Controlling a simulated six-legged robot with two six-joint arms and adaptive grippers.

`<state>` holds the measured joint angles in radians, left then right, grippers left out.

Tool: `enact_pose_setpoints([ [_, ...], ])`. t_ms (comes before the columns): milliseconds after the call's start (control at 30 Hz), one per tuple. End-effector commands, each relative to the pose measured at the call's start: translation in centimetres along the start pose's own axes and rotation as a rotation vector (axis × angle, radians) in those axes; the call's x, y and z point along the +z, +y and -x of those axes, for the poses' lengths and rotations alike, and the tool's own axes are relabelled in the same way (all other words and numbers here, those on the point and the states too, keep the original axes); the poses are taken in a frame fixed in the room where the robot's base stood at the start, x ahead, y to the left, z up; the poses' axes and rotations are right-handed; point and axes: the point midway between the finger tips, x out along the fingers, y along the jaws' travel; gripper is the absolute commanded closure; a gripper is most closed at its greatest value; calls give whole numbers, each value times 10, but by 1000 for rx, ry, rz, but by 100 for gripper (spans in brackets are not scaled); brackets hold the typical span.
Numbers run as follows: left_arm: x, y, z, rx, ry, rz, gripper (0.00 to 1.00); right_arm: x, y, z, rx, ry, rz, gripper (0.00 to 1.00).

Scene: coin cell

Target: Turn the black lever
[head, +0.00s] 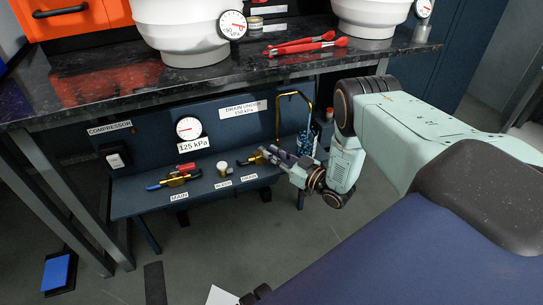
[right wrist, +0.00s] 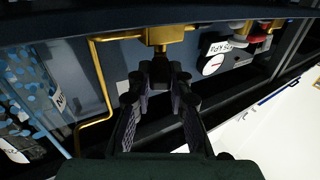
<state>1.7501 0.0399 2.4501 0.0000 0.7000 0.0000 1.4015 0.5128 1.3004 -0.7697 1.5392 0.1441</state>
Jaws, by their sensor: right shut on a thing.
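The drain valve (head: 256,158) is a brass fitting above the DRAIN label (head: 249,179) at the right end of the low blue panel. My right gripper (head: 270,154) reaches it from the right. In the right wrist view the brass valve body (right wrist: 166,35) lies just beyond my right gripper (right wrist: 160,74), whose fingertips are close together. The gripper is shut on the black lever, which the fingers mostly hide, so its exact angle cannot be told. My left gripper is not in view.
A brass pipe (head: 279,115) rises behind the valve, near a blue-speckled container (head: 305,142). Left stand a bleed knob (head: 223,169), a main valve with a blue handle (head: 153,187), a red handle (head: 186,166), and a 125 kPa gauge (head: 188,128). The dark worktop (head: 220,72) overhangs the panel.

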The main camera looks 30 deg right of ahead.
Motion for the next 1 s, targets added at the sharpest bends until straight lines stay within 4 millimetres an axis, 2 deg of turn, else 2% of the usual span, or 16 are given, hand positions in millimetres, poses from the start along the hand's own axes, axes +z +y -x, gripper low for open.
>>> enact_pose_setpoints([
  [67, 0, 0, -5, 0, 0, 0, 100, 2, 7, 1, -60, 1, 5, 100],
  [400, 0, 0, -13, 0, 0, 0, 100, 2, 16, -2, -271, 0, 3, 100],
  [1000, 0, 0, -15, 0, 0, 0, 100, 0, 22, -5, -418, 1, 0, 100],
])
